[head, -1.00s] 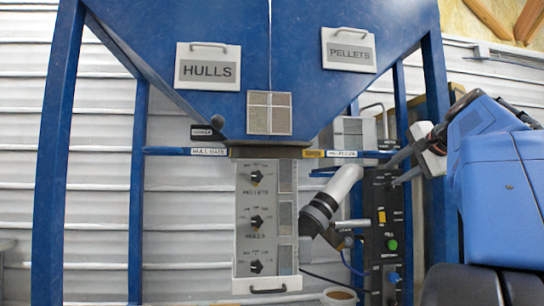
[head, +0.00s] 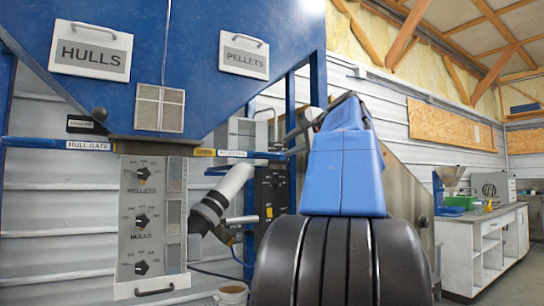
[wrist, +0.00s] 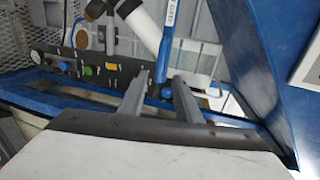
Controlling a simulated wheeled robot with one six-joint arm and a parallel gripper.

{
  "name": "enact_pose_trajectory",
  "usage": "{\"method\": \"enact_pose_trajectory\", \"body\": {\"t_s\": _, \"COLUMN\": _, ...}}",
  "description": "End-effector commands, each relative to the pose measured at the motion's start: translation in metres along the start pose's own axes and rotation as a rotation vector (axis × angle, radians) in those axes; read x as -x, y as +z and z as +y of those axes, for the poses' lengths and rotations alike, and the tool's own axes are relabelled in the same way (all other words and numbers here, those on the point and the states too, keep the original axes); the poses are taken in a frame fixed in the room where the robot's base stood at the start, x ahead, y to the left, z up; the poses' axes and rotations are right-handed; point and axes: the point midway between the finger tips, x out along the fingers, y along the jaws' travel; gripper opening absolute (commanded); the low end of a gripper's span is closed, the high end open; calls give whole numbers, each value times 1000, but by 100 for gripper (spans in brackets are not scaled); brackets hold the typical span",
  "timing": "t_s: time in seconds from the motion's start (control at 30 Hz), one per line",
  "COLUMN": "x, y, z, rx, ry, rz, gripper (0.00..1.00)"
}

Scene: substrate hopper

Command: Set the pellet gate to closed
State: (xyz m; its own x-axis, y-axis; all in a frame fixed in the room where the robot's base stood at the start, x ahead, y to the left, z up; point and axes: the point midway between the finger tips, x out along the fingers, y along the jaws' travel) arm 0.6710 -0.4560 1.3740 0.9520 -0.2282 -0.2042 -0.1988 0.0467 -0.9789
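The pellet gate handle is a blue bar (head: 262,155) that sticks out to the right under the hopper, with a yellow tag (head: 204,152) and a white label (head: 232,153). In the wrist view the blue bar (wrist: 168,50) comes down from the top, and its rounded end lies between my fingers in the picture. My gripper (wrist: 160,77) is open, its two grey fingers apart on either side of the bar's end. I cannot tell whether they touch it. In the head view my gripper (head: 290,140) is at the bar's right end, partly hidden by my arm.
The hull gate bar (head: 40,143) is on the left, near a black tag (head: 87,125). A dial panel (head: 140,235) hangs under the hopper (head: 190,60). A black control box (head: 270,195) stands behind the bar. A bench (head: 500,240) is far right.

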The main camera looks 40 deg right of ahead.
Motion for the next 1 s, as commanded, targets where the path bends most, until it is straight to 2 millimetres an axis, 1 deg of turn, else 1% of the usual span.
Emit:
{"method": "enact_pose_trajectory", "body": {"t_s": 0.03, "x": -9, "y": 1, "z": 0, "rx": 0, "ry": 0, "rz": -3, "gripper": 31}}
{"method": "enact_pose_trajectory", "body": {"t_s": 0.4, "x": -71, "y": 1, "z": 0, "rx": 0, "ry": 0, "rz": -3, "gripper": 31}}
{"method": "enact_pose_trajectory", "body": {"t_s": 0.6, "x": -100, "y": 0, "z": 0, "rx": 1, "ry": 1, "rz": -2, "gripper": 31}}
{"method": "enact_pose_trajectory", "body": {"t_s": 0.7, "x": -111, "y": 0, "z": 0, "rx": 0, "ry": 1, "rz": -1, "gripper": 31}}
{"method": "enact_pose_trajectory", "body": {"t_s": 0.8, "x": -117, "y": 0, "z": 0, "rx": 1, "ry": 0, "rz": 0, "gripper": 31}}
{"method": "enact_pose_trajectory", "body": {"t_s": 1.0, "x": -120, "y": 0, "z": 0, "rx": 1, "ry": 0, "rz": 0, "gripper": 31}}
